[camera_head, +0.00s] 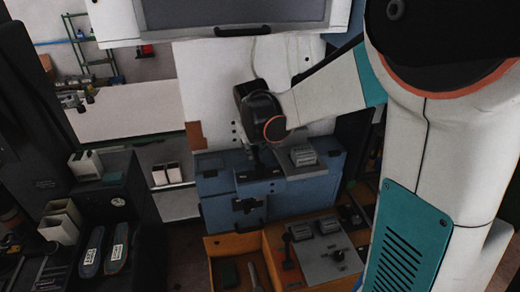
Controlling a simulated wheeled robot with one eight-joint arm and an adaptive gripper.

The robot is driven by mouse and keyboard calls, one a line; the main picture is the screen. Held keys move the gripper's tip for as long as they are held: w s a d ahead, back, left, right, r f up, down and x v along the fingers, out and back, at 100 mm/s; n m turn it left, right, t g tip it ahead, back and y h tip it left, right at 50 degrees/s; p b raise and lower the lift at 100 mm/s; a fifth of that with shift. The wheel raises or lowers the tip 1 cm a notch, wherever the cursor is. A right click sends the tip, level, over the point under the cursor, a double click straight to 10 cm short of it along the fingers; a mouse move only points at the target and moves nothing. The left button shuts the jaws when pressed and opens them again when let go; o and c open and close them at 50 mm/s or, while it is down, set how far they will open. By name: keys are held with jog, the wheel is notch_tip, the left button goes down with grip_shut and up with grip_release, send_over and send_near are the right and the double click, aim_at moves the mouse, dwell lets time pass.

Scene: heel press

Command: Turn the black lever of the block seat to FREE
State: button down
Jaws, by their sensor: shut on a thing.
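My gripper (257,158) points down at the top of the blue cabinet (225,184), left of a grey ribbed block (303,155). The block sits on a grey plate (312,172), which looks like the block seat. My gripper is shut on a small dark part at a dark plate (258,175). This part seems to be the black lever, but the fingers and wrist hide most of it. The lever's angle and any FREE marking cannot be read.
A dark bench (125,205) at left holds white boxes (60,222) and two shoe-shaped pieces (104,250). A white panel (210,85) rises behind my gripper.

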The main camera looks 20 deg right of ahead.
jog(key=a+n+y, duration=0.1)
jog(key=n, duration=0.1)
jog(key=a+n+y+b, duration=0.1)
jog(key=n, duration=0.1)
jog(key=shift+a, duration=0.3)
jog(key=shift+s+a+n+y, duration=0.2)
jog(key=shift+a+n+y, duration=0.25)
jog(key=shift+n, duration=0.55)
jog(key=shift+s+a+n+y, duration=0.25)
jog(key=shift+a+n, duration=0.3)
jog(key=shift+n, duration=0.45)
jog(key=c, duration=1.3)
grip_release()
jog(key=shift+r, duration=0.1)
jog(key=v, duration=1.2)
jog(key=shift+s, duration=0.15)
jog(key=shift+b, duration=0.3)
